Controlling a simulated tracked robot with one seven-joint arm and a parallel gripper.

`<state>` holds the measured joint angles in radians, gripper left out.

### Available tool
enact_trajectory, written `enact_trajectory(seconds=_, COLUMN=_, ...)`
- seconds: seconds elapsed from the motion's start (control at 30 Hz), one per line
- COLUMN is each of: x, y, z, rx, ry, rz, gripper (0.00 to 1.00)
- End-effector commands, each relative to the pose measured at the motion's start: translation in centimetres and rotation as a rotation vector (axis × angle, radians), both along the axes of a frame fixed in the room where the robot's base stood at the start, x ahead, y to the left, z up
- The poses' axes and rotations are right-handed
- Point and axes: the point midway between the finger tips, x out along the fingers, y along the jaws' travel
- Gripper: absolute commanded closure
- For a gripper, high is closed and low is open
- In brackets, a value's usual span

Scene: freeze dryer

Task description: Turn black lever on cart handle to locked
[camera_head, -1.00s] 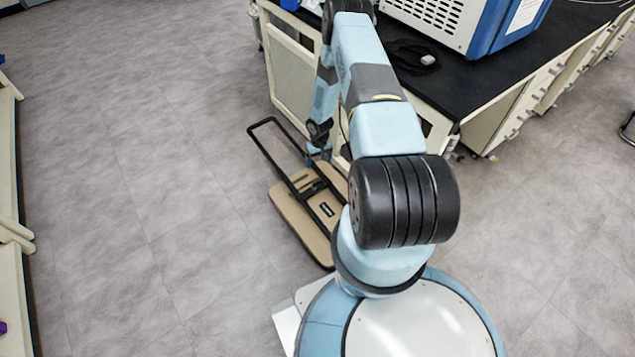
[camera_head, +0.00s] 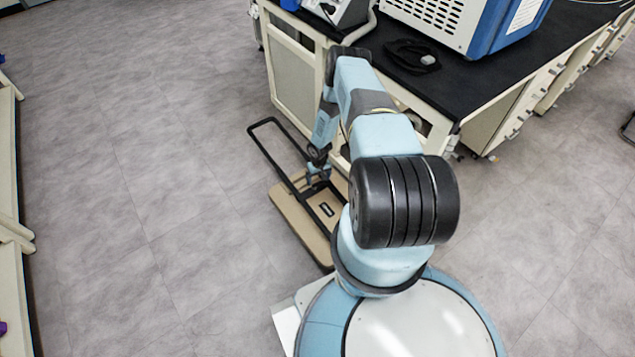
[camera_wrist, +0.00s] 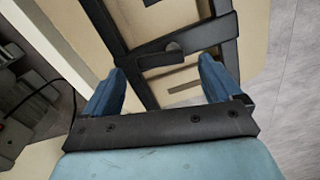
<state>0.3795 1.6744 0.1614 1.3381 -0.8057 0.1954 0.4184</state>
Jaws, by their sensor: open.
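The cart has a tan flat deck (camera_head: 288,208) and a black tube handle (camera_head: 263,152) that reaches out over the floor to the left. In the wrist view a black crossbar (camera_wrist: 200,33) joins the handle's side bars. A small dark rounded piece, apparently the black lever (camera_wrist: 174,48), sits at the crossbar's lower edge. My gripper (camera_head: 318,178) is low over the cart, by the handle. In the wrist view my gripper (camera_wrist: 163,72) is open, its blue fingertips apart on either side below the lever, with nothing held. I cannot tell whether they touch the bar. The lever is too small to make out in the head view.
A black-topped bench (camera_head: 440,95) with pale cabinets stands right behind the cart and my arm. The grey floor (camera_head: 150,180) to the left is clear.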

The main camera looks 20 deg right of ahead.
Motion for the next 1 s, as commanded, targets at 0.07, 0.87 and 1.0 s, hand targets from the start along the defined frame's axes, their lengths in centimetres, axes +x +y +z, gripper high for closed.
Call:
enact_trajectory(seconds=0.07, x=0.0, y=0.0, z=-1.0, rx=0.0, ry=0.0, rz=0.0, gripper=0.08)
enact_trajectory(seconds=0.87, x=0.0, y=0.1, z=-2.8, rx=0.0, ry=-0.001, rz=0.001, gripper=0.28)
enact_trajectory(seconds=1.0, x=0.0, y=0.1, z=-2.8, rx=0.0, ry=0.0, rz=0.001, gripper=0.41)
